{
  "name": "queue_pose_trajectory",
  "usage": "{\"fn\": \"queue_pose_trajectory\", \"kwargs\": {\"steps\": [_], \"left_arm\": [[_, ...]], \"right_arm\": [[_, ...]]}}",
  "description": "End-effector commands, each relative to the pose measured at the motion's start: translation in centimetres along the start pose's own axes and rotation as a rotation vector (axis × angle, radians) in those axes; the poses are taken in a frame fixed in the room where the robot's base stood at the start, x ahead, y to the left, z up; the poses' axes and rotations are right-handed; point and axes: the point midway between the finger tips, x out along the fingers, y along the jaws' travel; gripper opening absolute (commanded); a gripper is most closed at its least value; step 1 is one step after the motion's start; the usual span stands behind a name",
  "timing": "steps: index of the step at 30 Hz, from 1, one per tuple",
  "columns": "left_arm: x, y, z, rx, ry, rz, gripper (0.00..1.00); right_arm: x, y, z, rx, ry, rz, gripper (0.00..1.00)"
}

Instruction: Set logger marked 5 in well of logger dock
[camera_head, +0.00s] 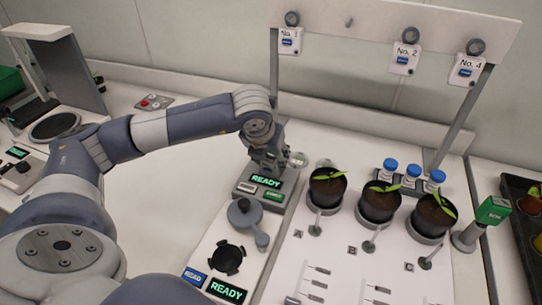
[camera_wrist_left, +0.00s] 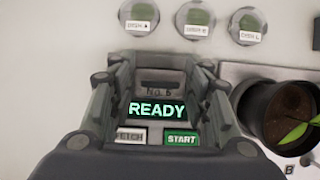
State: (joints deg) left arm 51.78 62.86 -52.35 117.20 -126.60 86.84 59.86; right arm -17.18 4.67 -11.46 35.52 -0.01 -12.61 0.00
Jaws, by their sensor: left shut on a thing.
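My left gripper (camera_head: 268,158) is over the grey console (camera_head: 245,190) with a lit READY screen. In the left wrist view, its fingers (camera_wrist_left: 158,95) are shut on a pale grey piece (camera_wrist_left: 150,76) with a dark strip and small print that looks like "No. 5", though the digit is blurred. It is either just above or resting on the console; I cannot tell which. The READY screen (camera_wrist_left: 157,109), FETCH button (camera_wrist_left: 131,136) and START button (camera_wrist_left: 181,139) show between the fingers. No well is visible under the held piece. My right gripper is not in view.
Tags No. 3 (camera_head: 290,40), No. 2 (camera_head: 404,58) and No. 4 (camera_head: 466,69) hang on a rack. A second READY unit (camera_head: 205,258) has a round black holder. Potted seedlings (camera_head: 379,205) and blue-capped bottles (camera_head: 412,172) stand right. Labelled dishes (camera_wrist_left: 196,22) lie behind the console.

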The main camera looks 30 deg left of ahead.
Motion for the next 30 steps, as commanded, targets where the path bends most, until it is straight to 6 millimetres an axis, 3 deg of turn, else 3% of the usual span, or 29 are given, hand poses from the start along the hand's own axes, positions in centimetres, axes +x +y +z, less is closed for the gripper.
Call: {"fn": "queue_pose_trajectory", "kwargs": {"steps": [21,22,24,25,30], "left_arm": [[0.56,-0.02,-0.27,0.0,0.0,0.0,0.19],[0.56,-0.02,-0.27,0.0,0.0,0.0,0.47],[0.56,-0.01,-0.27,0.0,0.0,0.0,0.62],[0.56,-0.02,-0.27,0.0,0.0,0.0,0.68],[0.56,-0.01,-0.27,0.0,0.0,0.0,0.68]], "right_arm": [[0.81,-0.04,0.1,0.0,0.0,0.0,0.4],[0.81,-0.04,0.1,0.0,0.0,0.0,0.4],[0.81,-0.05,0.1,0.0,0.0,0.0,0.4],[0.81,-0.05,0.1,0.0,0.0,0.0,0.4],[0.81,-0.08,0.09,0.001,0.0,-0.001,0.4]]}}
